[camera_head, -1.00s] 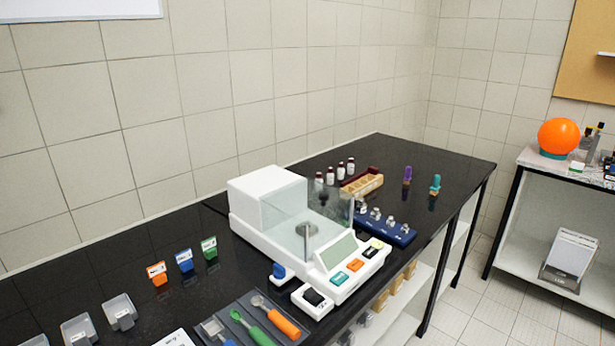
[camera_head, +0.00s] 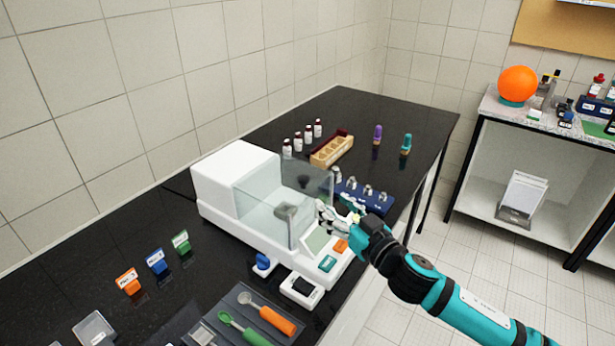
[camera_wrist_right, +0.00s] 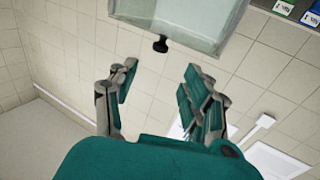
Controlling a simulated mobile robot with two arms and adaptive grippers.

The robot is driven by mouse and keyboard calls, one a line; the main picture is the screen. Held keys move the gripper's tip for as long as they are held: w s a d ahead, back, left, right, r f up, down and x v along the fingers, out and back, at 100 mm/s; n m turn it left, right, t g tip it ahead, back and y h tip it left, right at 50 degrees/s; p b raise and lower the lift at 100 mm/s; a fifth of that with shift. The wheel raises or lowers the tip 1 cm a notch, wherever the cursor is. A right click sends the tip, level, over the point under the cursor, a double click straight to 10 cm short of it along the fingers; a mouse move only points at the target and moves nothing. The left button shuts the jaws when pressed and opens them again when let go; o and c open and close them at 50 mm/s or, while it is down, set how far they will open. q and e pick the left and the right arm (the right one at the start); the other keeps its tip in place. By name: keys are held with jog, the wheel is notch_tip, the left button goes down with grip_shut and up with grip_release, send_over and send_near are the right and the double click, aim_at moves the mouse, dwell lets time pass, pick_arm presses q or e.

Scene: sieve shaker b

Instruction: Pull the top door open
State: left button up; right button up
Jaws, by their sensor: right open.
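The white balance (camera_head: 235,180) stands on the black bench with a clear glass chamber (camera_head: 262,205) at its front. A dark knob (camera_head: 303,182) shows at the chamber's upper right; I cannot tell from the head view which panel carries it. My right gripper (camera_head: 326,215) is at the chamber's front right corner, above the display side. In the right wrist view my right gripper (camera_wrist_right: 158,92) is open and empty, with its fingers apart. A glass panel (camera_wrist_right: 185,22) with a black knob (camera_wrist_right: 160,44) lies beyond the fingertips, apart from them. My left gripper is out of view.
Weights on a blue block (camera_head: 362,195) sit close beside my right arm. A wooden rack (camera_head: 331,150) and several small bottles (camera_head: 303,137) stand behind the balance. Spoons on a dark tray (camera_head: 250,318) lie in front.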

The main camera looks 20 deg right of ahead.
aim_at(307, 182)
jog(key=p+x, duration=0.2)
jog(key=x, duration=0.7)
jog(key=shift+w, duration=0.45)
jog(key=shift+w+a, duration=0.15)
jog(key=shift+w, duration=0.15)
jog(key=shift+w+f, duration=0.1)
jog(key=shift+w, duration=0.05)
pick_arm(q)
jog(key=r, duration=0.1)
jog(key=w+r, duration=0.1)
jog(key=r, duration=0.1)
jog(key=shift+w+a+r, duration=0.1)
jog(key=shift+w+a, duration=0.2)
pick_arm(e)
grip_shut()
